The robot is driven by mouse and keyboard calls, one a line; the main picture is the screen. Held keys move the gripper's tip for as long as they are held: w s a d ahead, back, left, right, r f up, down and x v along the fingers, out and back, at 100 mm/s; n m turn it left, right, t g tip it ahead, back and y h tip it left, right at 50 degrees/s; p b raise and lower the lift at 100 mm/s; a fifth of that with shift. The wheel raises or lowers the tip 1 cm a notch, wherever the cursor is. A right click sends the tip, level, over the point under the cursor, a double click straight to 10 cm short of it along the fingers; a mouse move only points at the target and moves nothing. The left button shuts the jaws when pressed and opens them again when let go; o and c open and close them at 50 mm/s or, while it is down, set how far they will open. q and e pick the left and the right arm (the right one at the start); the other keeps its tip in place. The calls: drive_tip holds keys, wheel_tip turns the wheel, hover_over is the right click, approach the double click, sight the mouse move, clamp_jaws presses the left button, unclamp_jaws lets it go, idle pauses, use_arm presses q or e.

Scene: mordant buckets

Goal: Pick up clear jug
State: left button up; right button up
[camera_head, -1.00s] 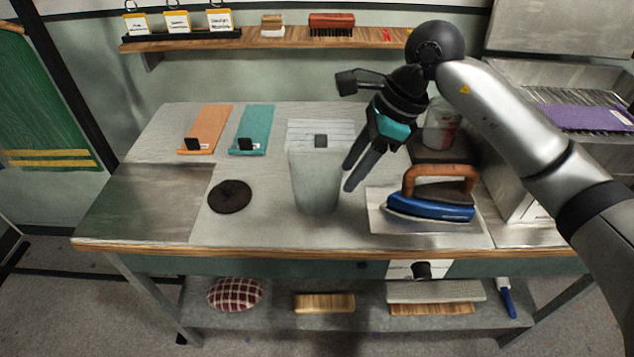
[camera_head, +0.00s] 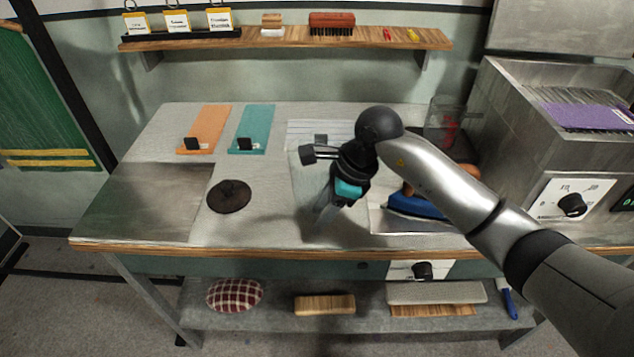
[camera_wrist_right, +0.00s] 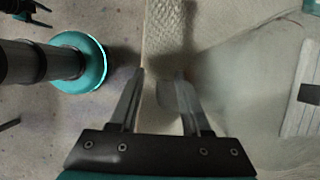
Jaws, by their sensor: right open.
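A tall, see-through jug (camera_head: 304,188) stands upright on the table in the head view, left of the iron. My right arm hides its right side. My right gripper (camera_head: 326,214) is open and points down at the jug's right front side. In the right wrist view the two fingers of the gripper (camera_wrist_right: 160,74) are spread. The jug's hazy clear body (camera_wrist_right: 235,95) fills the area right of them. A pale, see-through piece shows between the fingers; I cannot tell whether they touch it. My left gripper is not in view.
A blue iron (camera_head: 415,206) sits on a metal plate, partly behind my arm. A clear vessel with red marks (camera_head: 446,125) stands at the back right. A dark round lid (camera_head: 229,197) lies left of the jug. The table's front left is clear.

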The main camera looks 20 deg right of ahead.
clamp_jaws()
idle(0.3)
drive_tip(key=shift+w+r, duration=0.15)
idle(1.0)
